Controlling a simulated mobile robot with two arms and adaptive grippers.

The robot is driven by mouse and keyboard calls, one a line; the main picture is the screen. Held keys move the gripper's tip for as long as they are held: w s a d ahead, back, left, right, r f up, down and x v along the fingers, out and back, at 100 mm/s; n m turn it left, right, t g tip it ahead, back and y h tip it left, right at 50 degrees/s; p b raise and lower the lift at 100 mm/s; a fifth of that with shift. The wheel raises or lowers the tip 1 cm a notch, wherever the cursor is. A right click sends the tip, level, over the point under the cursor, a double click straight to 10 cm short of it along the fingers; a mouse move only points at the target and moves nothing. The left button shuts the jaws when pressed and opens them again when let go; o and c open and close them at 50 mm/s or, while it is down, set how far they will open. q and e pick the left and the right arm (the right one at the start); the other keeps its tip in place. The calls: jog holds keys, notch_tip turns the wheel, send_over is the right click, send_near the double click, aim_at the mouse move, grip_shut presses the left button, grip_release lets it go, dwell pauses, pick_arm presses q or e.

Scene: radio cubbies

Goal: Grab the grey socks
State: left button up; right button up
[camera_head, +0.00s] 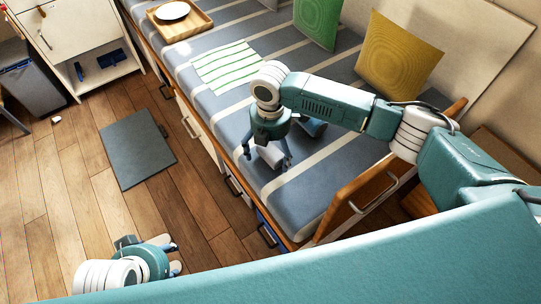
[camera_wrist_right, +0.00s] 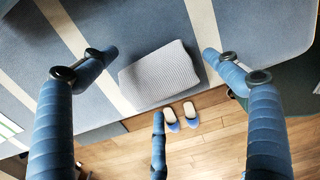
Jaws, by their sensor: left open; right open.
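The grey socks (camera_wrist_right: 160,75) show in the right wrist view as a folded, ribbed grey bundle on the striped bed. In the head view the bundle (camera_head: 270,155) lies near the bed's front edge, partly hidden by my right gripper. My right gripper (camera_head: 267,157) is open above it, pointing down. In the right wrist view its spread blue fingers (camera_wrist_right: 158,82) are around the bundle, with visible gaps on both sides. My left gripper (camera_head: 170,256) is open and low in the head view, over the floor, away from the socks.
The bed (camera_head: 215,115) has drawers below and a wooden end board (camera_head: 350,205) near my right arm. A green-striped cloth (camera_head: 225,66), wooden tray (camera_head: 180,22), and green (camera_head: 317,20) and yellow (camera_head: 398,55) pillows lie on it. Slippers (camera_wrist_right: 182,116) and a dark mat (camera_head: 137,148) are on the floor.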

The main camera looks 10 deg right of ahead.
jog(key=shift+c, duration=0.3)
jog(key=c, duration=1.2)
